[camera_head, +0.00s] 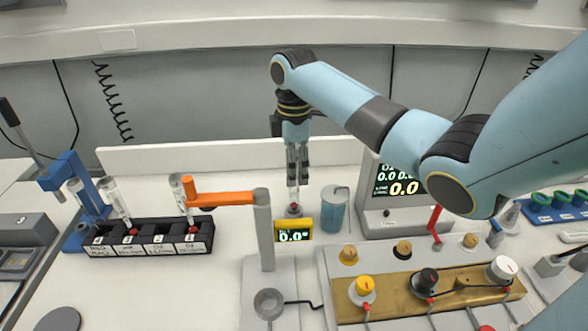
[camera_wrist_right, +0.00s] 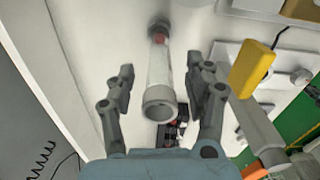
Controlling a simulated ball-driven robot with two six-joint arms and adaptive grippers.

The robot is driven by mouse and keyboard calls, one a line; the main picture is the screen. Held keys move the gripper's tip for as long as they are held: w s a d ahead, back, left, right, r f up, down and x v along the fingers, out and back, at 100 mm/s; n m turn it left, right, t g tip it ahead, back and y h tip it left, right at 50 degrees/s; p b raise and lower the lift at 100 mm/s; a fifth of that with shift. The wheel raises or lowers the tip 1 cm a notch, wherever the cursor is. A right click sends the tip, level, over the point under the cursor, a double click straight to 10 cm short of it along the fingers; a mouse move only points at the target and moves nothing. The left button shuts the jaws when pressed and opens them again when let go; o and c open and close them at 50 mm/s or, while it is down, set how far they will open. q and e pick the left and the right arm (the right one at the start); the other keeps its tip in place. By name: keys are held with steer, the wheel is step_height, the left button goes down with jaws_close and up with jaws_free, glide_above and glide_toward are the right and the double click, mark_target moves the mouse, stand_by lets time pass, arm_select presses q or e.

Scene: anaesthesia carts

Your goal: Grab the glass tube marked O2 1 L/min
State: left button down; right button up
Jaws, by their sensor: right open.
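My right gripper (camera_head: 297,176) points down behind the yellow display, with its fingers apart. In the wrist view, the open fingers of the right gripper (camera_wrist_right: 161,82) stand on either side of a clear glass tube (camera_wrist_right: 159,72) with a red piece inside. I cannot tell whether they touch it. The tube's lower part (camera_head: 293,197) shows below the fingers in the head view. No marking on it is readable. Other clear tubes stand in a black labelled rack (camera_head: 150,249) at the left; its small print is hard to read. My left gripper is out of view.
An orange arm on a grey post (camera_head: 263,230) and a yellow display (camera_head: 293,231) stand in front of the tube. A blue-grey cup (camera_head: 334,211) and a monitor (camera_head: 398,200) are close on the right. A brass knob panel (camera_head: 430,294) lies in front.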

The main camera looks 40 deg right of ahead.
steer(key=shift+f, duration=0.4)
jaws_close()
steer(key=shift+r, duration=0.1)
